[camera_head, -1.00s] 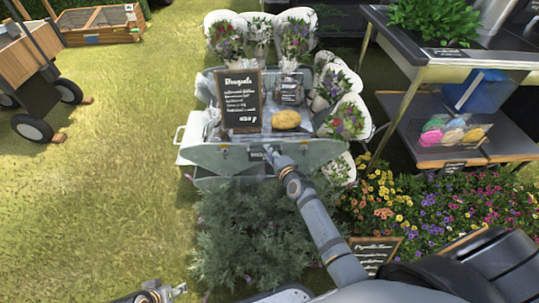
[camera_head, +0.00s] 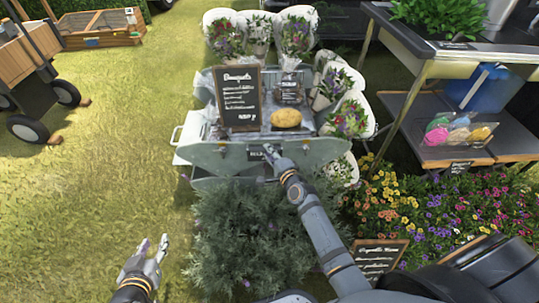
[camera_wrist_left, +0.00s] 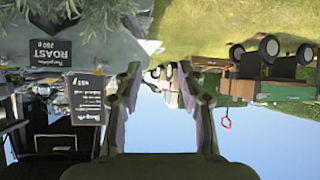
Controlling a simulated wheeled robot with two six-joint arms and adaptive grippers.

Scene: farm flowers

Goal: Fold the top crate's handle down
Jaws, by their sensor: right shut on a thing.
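The pale grey top crate (camera_head: 222,153) stands in the middle of the head view, above a second crate (camera_head: 205,183). My right gripper (camera_head: 270,152) is at the middle of the top crate's front, beside a small dark label. It is shut on what appears to be the crate's handle, mostly hidden behind the fingers. My left gripper (camera_head: 152,252) is low at the left over the grass, open and empty, well apart from the crates. Its spread fingers also show in the left wrist view (camera_wrist_left: 158,105).
A chalkboard sign (camera_head: 238,97) and a yellow-brown item (camera_head: 286,118) are on top of the crate. Wrapped bouquets (camera_head: 346,118) crowd its back and right. A bushy plant (camera_head: 255,235) stands in front. A metal table (camera_head: 450,62) is at right.

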